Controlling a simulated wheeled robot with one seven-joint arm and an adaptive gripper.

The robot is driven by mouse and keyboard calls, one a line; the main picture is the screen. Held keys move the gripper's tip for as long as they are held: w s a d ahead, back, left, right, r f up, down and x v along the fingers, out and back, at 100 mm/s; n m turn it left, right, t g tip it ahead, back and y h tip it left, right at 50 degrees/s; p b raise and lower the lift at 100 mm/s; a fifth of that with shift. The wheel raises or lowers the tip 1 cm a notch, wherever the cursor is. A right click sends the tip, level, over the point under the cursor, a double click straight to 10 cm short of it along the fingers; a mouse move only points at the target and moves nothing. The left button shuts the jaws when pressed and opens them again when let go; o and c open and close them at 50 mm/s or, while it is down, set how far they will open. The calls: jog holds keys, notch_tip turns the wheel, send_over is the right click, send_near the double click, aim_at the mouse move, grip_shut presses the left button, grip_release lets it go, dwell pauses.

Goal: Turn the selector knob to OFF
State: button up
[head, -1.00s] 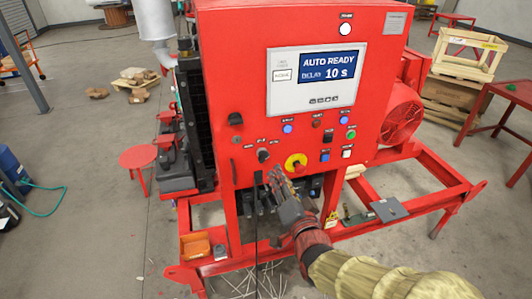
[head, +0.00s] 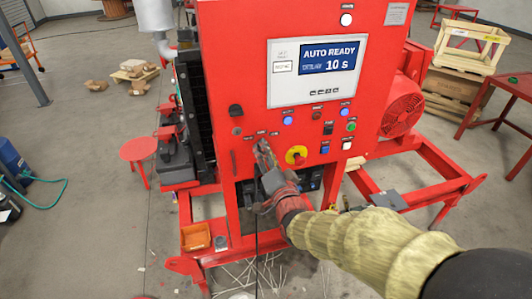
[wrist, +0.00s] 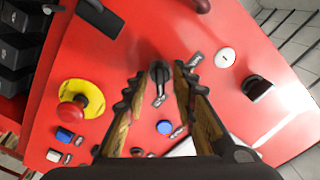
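The black selector knob (wrist: 159,72) sits on the red panel in the wrist view, with small label plates around it that I cannot read. My gripper (wrist: 158,82) is open, with one finger on each side of the knob. The knob lies between the fingertips with a visible gap on both sides, and nothing is held. In the head view my gripper (head: 262,146) is up against the lower panel face and hides the knob.
A red emergency stop on a yellow disc (wrist: 82,98) is beside the gripper, also in the head view (head: 297,155). Another black handle (wrist: 257,88) and a blue button (wrist: 165,127) are close by. The display (head: 315,73) reads AUTO READY.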

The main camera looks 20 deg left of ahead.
grip_shut()
dwell(0.6)
